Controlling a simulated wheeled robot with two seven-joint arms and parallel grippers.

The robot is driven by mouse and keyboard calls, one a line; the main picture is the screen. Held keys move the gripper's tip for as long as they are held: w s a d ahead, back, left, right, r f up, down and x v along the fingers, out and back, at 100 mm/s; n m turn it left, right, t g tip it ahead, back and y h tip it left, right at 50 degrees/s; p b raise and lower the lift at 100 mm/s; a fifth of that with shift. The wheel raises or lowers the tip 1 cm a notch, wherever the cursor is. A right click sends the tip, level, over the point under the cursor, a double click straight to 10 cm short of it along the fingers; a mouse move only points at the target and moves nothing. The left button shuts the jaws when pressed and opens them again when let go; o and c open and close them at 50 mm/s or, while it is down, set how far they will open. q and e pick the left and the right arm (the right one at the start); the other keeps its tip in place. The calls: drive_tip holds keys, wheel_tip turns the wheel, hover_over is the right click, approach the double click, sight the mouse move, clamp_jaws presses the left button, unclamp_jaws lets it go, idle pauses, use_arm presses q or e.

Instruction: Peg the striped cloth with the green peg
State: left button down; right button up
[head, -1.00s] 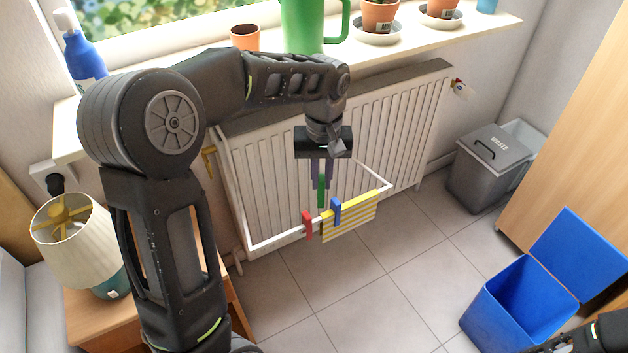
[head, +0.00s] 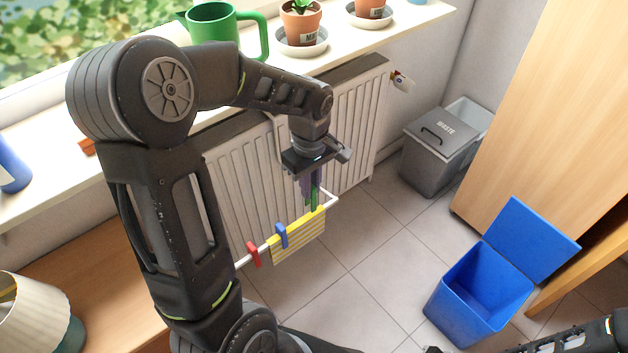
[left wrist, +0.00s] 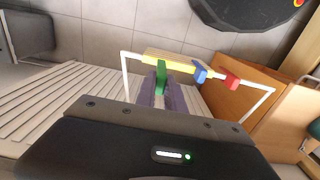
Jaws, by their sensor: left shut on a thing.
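The yellow striped cloth (head: 300,241) hangs over the front bar of the white rack on the radiator. A blue peg (head: 281,235) sits at its left end in the head view. My left gripper (head: 310,188) points down, shut on the green peg (head: 314,197). The green peg is at the cloth's right part, its lower end close to the top edge. In the left wrist view the green peg (left wrist: 161,78) overlaps the cloth's yellow edge (left wrist: 180,67); I cannot tell whether they touch. Part of my right arm shows at lower right; its gripper does not show clearly.
A red peg (head: 253,254) sits on the bar left of the cloth. The white radiator (head: 235,195) is behind the rack. A grey waste bin (head: 432,165) and an open blue bin (head: 470,300) stand on the floor to the right. The sill above holds a green jug (head: 213,25) and potted plants.

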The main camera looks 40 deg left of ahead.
sight(311, 215)
use_arm(q)
drive_tip(key=shift+f, duration=0.25)
drive_tip(key=shift+f+b, duration=3.1)
drive_tip(key=shift+f, duration=0.55)
drive_tip(key=c, duration=1.3)
unclamp_jaws()
drive_tip(key=shift+c, duration=0.2)
drive_tip(key=shift+r, duration=0.15)
wheel_tip(311, 215, up, 8)
drive_tip(key=p, duration=0.6)
